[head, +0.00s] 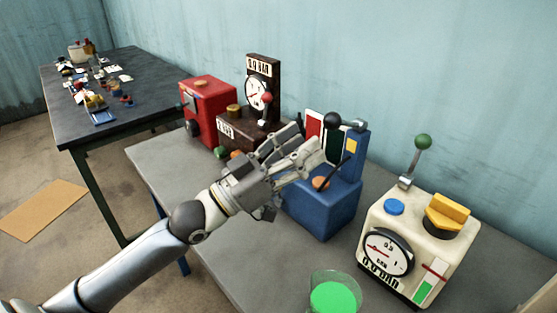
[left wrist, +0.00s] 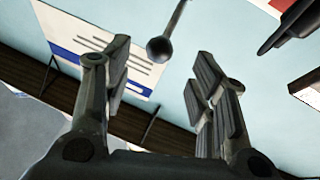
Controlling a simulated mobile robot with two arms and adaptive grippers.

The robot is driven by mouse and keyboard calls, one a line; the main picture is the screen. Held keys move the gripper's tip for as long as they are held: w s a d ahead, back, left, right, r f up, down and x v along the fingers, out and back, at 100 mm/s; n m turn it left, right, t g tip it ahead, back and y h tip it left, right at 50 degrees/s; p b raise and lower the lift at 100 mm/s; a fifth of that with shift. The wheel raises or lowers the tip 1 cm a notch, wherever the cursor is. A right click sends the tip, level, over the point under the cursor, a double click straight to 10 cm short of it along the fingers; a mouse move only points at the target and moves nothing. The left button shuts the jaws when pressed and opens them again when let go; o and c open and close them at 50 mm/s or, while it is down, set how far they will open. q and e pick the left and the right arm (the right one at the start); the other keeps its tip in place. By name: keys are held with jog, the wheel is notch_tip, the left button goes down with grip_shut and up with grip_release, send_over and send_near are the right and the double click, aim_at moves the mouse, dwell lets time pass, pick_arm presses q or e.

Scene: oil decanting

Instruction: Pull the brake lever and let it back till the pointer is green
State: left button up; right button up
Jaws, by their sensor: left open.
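A blue machine (head: 322,212) stands on the grey bench with a panel of red and dark green areas (head: 335,147). A lever with a black ball knob (head: 331,120) rises at its top; a ball-ended rod (left wrist: 160,48) also shows in the left wrist view, beyond and between the fingers. My left gripper (head: 308,143) is open in front of the machine, its fingers covering part of the panel. In the left wrist view the open fingers (left wrist: 166,80) have nothing between their tips. I cannot tell which colour a pointer is on. My right gripper is not in view.
A cream machine (head: 414,236) with a gauge and green-knobbed lever stands right, a glass of green liquid (head: 334,297) in front. A dark gauge stand (head: 262,95) and red machine (head: 208,102) stand left. A cluttered table (head: 140,72) is behind.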

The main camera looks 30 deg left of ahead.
pick_arm(q)
jog(key=shift+v, duration=2.3)
